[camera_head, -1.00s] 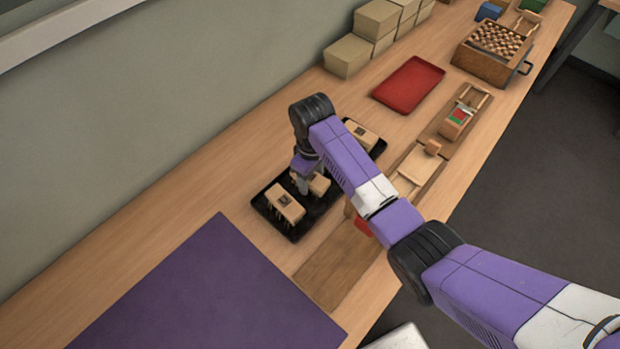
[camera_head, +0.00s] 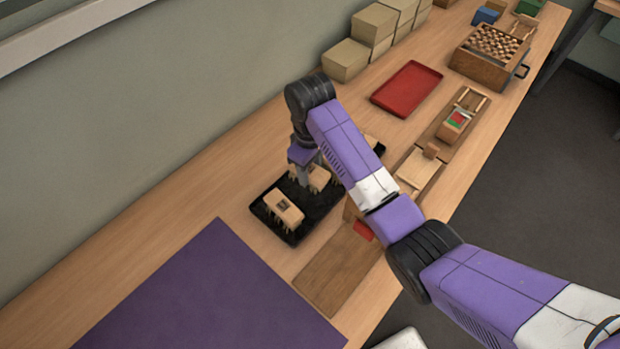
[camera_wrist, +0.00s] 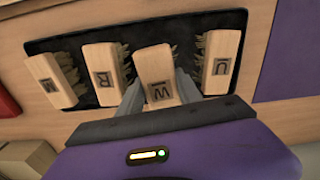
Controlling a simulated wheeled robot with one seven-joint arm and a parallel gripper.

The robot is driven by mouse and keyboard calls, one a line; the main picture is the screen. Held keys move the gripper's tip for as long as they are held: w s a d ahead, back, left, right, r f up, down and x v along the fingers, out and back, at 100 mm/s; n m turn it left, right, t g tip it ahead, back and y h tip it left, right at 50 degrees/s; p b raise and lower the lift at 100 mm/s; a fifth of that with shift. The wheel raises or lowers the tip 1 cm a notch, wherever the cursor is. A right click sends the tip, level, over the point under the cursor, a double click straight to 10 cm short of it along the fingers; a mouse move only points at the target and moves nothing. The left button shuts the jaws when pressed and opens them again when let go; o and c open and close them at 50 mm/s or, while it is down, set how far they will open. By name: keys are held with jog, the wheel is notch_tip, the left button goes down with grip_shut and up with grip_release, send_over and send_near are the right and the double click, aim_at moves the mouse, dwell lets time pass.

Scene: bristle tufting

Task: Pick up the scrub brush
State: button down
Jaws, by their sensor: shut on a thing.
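Several light wooden brush blocks with tan bristles stand in a row on a black tray (camera_head: 290,236). My gripper (camera_head: 306,178) is shut on one scrub brush (camera_head: 321,177). In the wrist view this brush (camera_wrist: 157,72) is between my fingers (camera_wrist: 158,92), with a dark letter on its top. It looks nearer to the camera than its neighbours and seems raised a little off the tray. A second brush (camera_head: 284,208) stands at the near end of the tray. Others flank the held one in the wrist view, at left (camera_wrist: 103,68) and right (camera_wrist: 221,62).
A purple mat (camera_head: 210,290) lies at the near left. A wooden board (camera_head: 335,275) and a red block (camera_head: 363,230) are right of the tray. A red tray (camera_head: 406,88), stacked boxes (camera_head: 346,60) and a wooden crate (camera_head: 485,68) are farther back.

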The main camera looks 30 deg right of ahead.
aim_at(311, 168)
notch_tip(311, 168, up, 14)
jog(key=p, duration=0.5)
jog(key=shift+p, duration=0.4)
jog(key=shift+r, duration=0.1)
